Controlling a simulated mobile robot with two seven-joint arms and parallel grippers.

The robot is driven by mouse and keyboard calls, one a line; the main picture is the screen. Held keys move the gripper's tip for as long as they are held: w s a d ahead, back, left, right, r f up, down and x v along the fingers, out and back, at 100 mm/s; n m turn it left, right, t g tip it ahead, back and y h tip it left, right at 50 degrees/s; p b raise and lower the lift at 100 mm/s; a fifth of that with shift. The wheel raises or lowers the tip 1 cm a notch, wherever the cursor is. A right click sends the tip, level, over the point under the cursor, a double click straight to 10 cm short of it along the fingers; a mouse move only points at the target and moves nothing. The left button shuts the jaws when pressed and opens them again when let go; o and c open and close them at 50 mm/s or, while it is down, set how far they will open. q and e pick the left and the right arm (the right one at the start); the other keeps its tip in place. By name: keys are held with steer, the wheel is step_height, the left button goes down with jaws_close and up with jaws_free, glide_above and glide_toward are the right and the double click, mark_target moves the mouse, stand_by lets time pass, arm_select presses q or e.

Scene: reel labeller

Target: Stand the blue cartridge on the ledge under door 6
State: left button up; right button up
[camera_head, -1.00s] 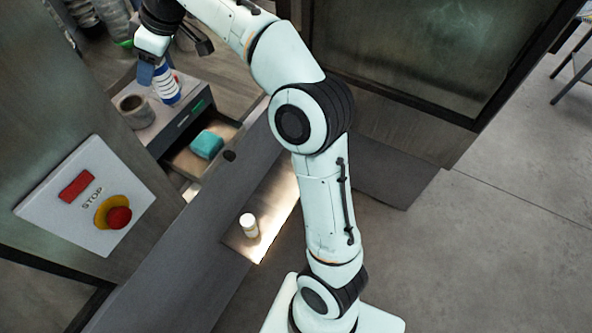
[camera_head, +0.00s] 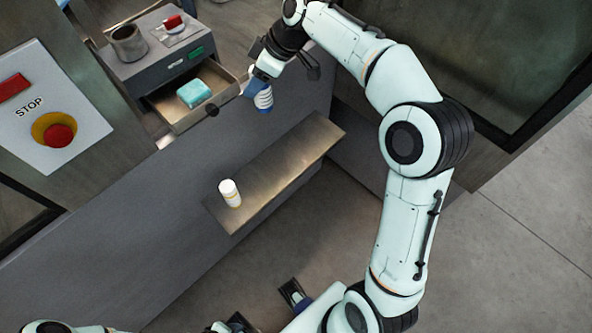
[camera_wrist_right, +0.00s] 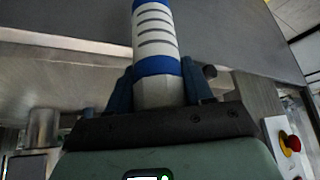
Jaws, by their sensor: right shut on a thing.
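My right gripper (camera_head: 262,82) is shut on the blue cartridge (camera_head: 264,100), a white cylinder with blue bands. In the right wrist view the cartridge (camera_wrist_right: 155,38) rises between the two blue fingers, with grey stripes on its side. In the head view it is in the air beyond the upper end of the ledge (camera_head: 285,160), apart from it. The ledge is a narrow brownish shelf along the grey wall. No door number is readable.
A white bottle with a yellow band (camera_head: 230,193) stands at the ledge's lower left end; the rest is clear. A grey cabinet (camera_head: 165,52) has an open drawer (camera_head: 180,124) holding a teal block (camera_head: 194,93). A stop panel (camera_head: 88,128) is at left.

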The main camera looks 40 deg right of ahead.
mark_target(259, 111)
steer(key=shift+n, duration=0.4)
steer(key=f, duration=0.1)
steer(key=a+f+b, duration=0.1)
steer(key=f, duration=0.1)
steer(key=s+f, duration=0.1)
steer(key=shift+a+f, duration=0.15)
steer(key=shift+f, duration=0.1)
steer(key=shift+n+g+y, duration=0.4)
steer(key=shift+n, duration=0.2)
steer(key=a+f+b, duration=0.1)
steer(key=f+b, duration=0.1)
steer(key=f, duration=0.6)
steer(key=a+f+b, duration=0.1)
steer(key=f+b, duration=0.1)
steer(key=f, duration=0.7)
steer(key=a+f+b, duration=0.1)
steer(key=f+b, duration=0.1)
steer(key=f, duration=0.7)
arm_select(q)
step_height(259, 111, down, 8)
steer(key=shift+w, duration=0.15)
arm_select(e)
steer(key=shift+w+r, duration=0.1)
